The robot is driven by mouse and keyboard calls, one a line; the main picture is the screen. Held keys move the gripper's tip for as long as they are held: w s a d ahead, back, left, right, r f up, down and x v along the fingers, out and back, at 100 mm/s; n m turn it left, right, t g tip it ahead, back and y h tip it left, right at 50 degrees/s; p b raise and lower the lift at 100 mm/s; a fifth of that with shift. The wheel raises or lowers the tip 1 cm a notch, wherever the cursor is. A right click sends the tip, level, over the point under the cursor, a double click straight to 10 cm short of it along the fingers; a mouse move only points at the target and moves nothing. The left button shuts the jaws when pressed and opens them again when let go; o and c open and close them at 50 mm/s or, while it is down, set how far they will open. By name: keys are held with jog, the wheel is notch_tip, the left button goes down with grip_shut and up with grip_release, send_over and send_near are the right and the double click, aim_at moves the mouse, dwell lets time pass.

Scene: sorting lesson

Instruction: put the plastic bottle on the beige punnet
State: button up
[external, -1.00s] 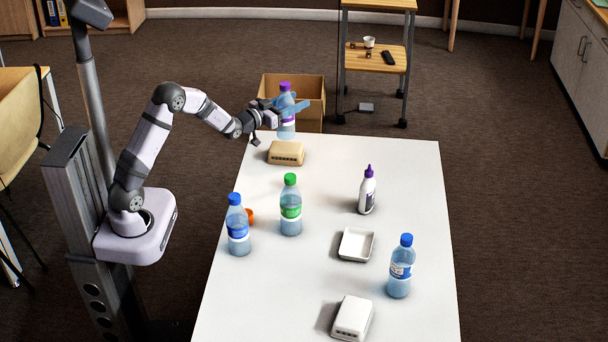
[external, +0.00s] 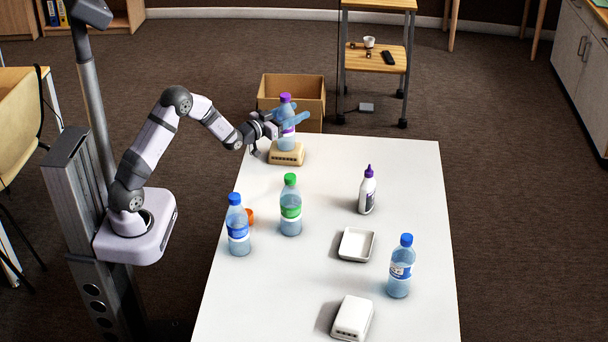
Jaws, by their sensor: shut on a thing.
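A plastic bottle with a purple cap (external: 286,112) stands upright at the far left end of the table. Its base meets the top of the beige punnet (external: 286,159), which lies upside down; I cannot tell whether its full weight rests there. My gripper (external: 285,124) is shut around the bottle's middle, its blue fingers hiding part of the label. Other plastic bottles stand apart: one with a green cap (external: 291,207), one with a blue cap (external: 238,227) at the left edge, and another with a blue cap (external: 400,268) at the right.
A white bottle with a purple tip (external: 367,191), an open white tray (external: 356,245) and an upturned white punnet (external: 352,318) are on the table (external: 420,170). An orange thing (external: 250,216) is partly hidden. A cardboard box (external: 309,92) stands beyond the far edge.

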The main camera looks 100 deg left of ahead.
jog(key=o, duration=1)
jog(key=shift+f, duration=0.1)
jog(key=b, duration=0.1)
send_near(278, 119)
jog(key=x, duration=0.4)
jog(key=shift+w+a, duration=0.25)
jog(key=shift+w, duration=0.05)
jog(key=w+d+r+m+g+h+p, duration=0.2)
jog(key=w+d+r+h+p, duration=0.15)
jog(key=d+p, duration=0.65)
jog(key=w+d+r+m+g+h+p, duration=0.25)
jog(key=d+r+h+p, duration=0.2)
jog(key=d+p, duration=0.6)
jog(key=s+d+r+m+g+h+p, duration=0.1)
jog(key=s+d+r+g+p, duration=0.1)
jog(key=s+d+r+p, duration=0.2)
jog(key=s+d+r+m+g+h+p, duration=0.2)
jog(key=s+d, duration=0.5)
jog(key=d, duration=0.4)
jog(key=s+d+r+m+g+h+p, duration=0.1)
jog(key=s+d+r+g+p, duration=0.3)
jog(key=s+d+r+p, duration=0.2)
jog(key=shift+s+d+r+m+h+p, duration=0.1)
jog(key=shift+d+m+h+p, duration=0.1)
jog(key=shift+d+p, duration=0.25)
jog(key=shift+s+d+r+m+h+p, duration=0.1)
jog(key=shift+d+h+p, duration=0.1)
jog(key=shift+d+p, duration=0.25)
